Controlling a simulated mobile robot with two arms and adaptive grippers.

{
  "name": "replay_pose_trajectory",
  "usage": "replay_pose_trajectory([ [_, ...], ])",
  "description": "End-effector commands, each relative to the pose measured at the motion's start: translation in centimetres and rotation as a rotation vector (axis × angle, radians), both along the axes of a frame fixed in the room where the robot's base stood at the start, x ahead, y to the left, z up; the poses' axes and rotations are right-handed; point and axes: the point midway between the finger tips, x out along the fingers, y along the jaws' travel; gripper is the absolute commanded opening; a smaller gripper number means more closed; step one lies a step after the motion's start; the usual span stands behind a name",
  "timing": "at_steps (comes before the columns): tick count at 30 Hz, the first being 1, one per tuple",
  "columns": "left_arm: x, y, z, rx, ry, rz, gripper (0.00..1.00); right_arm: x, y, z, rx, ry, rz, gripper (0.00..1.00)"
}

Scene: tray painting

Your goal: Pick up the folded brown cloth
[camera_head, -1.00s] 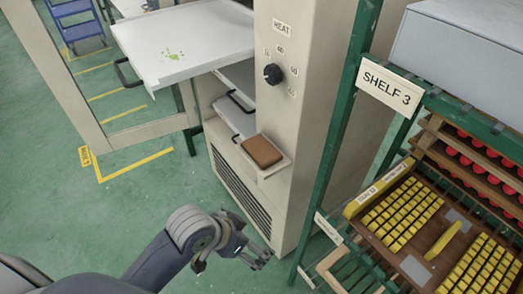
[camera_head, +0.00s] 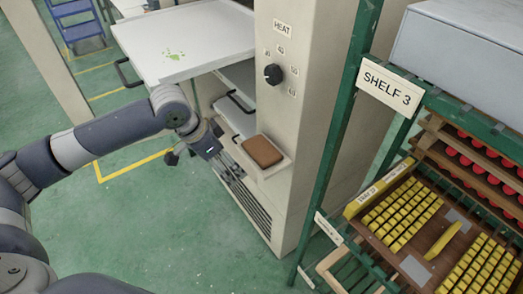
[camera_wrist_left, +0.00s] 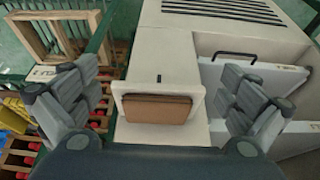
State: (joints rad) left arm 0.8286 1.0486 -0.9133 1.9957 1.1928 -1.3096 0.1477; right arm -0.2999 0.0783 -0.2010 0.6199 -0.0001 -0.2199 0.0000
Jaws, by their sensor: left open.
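The folded brown cloth (camera_head: 262,151) lies on a small pale ledge (camera_head: 281,167) on the front of the beige cabinet. In the left wrist view the cloth (camera_wrist_left: 157,109) is centred between the two fingers, a little beyond them. My left gripper (camera_head: 205,165) is to the left of the cloth, apart from it, with the arm coming in from the left. In the left wrist view the left gripper (camera_wrist_left: 160,100) is open and empty, its fingers spread wide. My right gripper is not in view.
A control knob (camera_head: 273,74) sits on the cabinet above the ledge. A white tray (camera_head: 180,45) with green spots sticks out at upper left. A green rack with a sign (camera_head: 390,87) stands at right, holding a tray of yellow blocks (camera_head: 405,215).

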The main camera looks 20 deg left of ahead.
Motion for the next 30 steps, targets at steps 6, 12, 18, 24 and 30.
replay_pose_trajectory([
  [6,2.4,-1.8,0.3,-0.003,0.000,0.001,1.00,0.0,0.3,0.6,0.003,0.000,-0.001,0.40],
  [12,4.7,-3.6,0.2,-0.002,0.000,0.001,1.00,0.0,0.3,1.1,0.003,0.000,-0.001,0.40],
  [18,5.7,-4.3,0.2,-0.001,0.000,0.002,1.00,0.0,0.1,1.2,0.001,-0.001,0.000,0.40],
  [24,7.4,-5.8,0.3,-0.002,-0.001,0.001,1.00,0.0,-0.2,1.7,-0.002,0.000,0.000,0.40],
  [30,9.4,-7.4,0.3,-0.002,0.000,0.001,1.00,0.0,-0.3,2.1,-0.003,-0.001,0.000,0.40],
])
